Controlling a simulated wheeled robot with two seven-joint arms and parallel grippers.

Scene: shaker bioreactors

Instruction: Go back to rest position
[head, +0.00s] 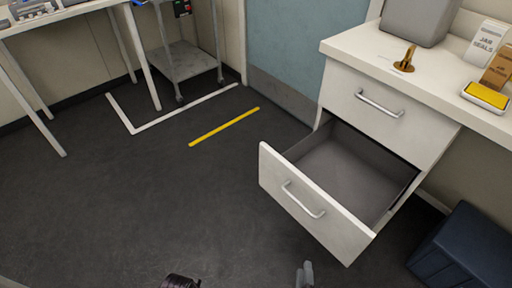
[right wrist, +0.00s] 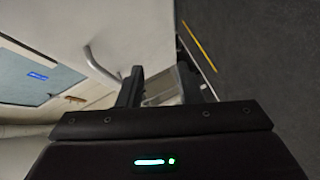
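My right gripper (right wrist: 160,88) shows in the right wrist view with its two dark fingers apart and nothing between them. In the head view, a grey tip (head: 305,275) at the bottom edge seems to be part of it, in front of the open drawer and apart from it. The lower drawer (head: 344,177) of the white cabinet is pulled out and looks empty; its bar handle (head: 303,200) is free. A bar handle (right wrist: 101,66) also shows left of the fingers in the right wrist view.
The upper drawer (head: 379,116) is shut. A dark blue bin (head: 465,250) stands at the lower right. The counter (head: 440,68) holds boxes and a brown stand. A grey cart (head: 185,60) and table stand at the back left. The dark floor (head: 130,200) on the left is clear.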

